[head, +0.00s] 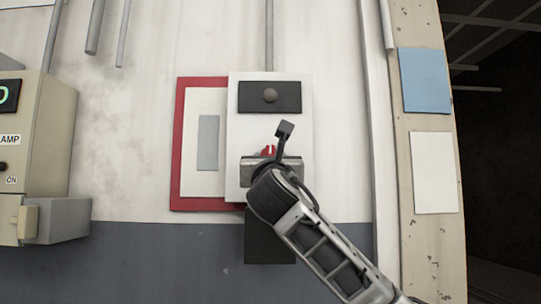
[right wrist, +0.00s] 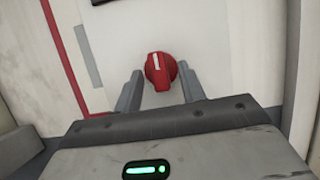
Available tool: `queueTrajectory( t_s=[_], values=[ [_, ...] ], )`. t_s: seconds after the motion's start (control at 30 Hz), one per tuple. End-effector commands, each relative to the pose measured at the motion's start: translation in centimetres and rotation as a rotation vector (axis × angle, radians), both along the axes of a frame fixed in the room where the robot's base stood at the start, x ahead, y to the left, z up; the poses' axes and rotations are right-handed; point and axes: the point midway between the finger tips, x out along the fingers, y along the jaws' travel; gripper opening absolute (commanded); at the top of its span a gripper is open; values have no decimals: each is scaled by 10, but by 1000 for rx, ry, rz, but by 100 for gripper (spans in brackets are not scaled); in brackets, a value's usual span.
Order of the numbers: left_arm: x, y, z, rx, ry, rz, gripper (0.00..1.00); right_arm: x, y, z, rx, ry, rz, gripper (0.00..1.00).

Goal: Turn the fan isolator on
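The fan isolator's red rotary knob (right wrist: 161,72) sits on a white panel (right wrist: 115,35) in the right wrist view. Its white mark points nearly straight up in that view. My right gripper (right wrist: 162,84) is open, with one finger on each side of the knob and a gap visible to both sides. In the head view only a bit of the red knob (head: 268,151) shows. My right gripper (head: 271,160) and wrist hide the rest of it, against the lower part of the white panel (head: 239,130). My left gripper is not in view.
A black plate with a round button (head: 270,95) is above the knob. A red-bordered board (head: 180,140) lies behind the panel's left side. A beige box (head: 45,130) with a display, labels and switches stands at far left. Blue (head: 425,80) and white (head: 434,172) sheets hang at right.

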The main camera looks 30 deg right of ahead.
Motion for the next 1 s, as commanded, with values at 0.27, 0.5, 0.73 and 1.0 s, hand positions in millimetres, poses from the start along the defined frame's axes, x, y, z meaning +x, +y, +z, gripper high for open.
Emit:
queueTrajectory(
  t_s=[0.27, 0.5, 0.73, 1.0],
  values=[
    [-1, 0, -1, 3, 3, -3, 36, 2, -1, 1, -1, -1, 1, 40],
    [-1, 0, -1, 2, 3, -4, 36, 2, -1, 1, 0, -1, 0, 0],
    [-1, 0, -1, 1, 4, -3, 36, 2, -1, 1, 13, -6, 0, 0],
    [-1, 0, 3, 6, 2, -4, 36, 3, 1, 2, 114, -55, 1, 0]
  ],
)
